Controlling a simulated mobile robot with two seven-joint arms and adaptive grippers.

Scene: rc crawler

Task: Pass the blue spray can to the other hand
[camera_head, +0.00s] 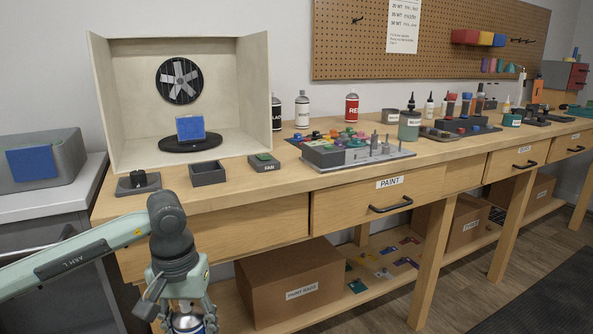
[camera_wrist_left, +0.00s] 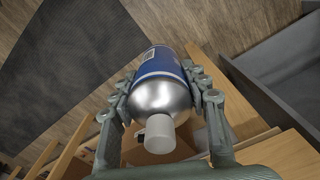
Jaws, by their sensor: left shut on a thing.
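The blue spray can (camera_wrist_left: 165,70) is between the fingers of my left gripper (camera_wrist_left: 166,98) in the left wrist view. It has a blue body, a silver shoulder and a whitish cap pointing toward the wrist. In the head view the top of the can (camera_head: 186,323) shows at the bottom edge, with my left gripper (camera_head: 184,312) shut around it. The can hangs in front of the workbench, and its lower part is cut off by the picture edge. My right gripper is not in view.
The wooden workbench (camera_head: 255,190) carries a spray booth (camera_head: 262,95), small trays and other spray cans such as a red one (camera_head: 351,110). A cardboard box (camera_head: 290,283) sits on the lower shelf. A grey cabinet (camera_head: 40,203) stands at left. The floor (camera_head: 470,300) at right is clear.

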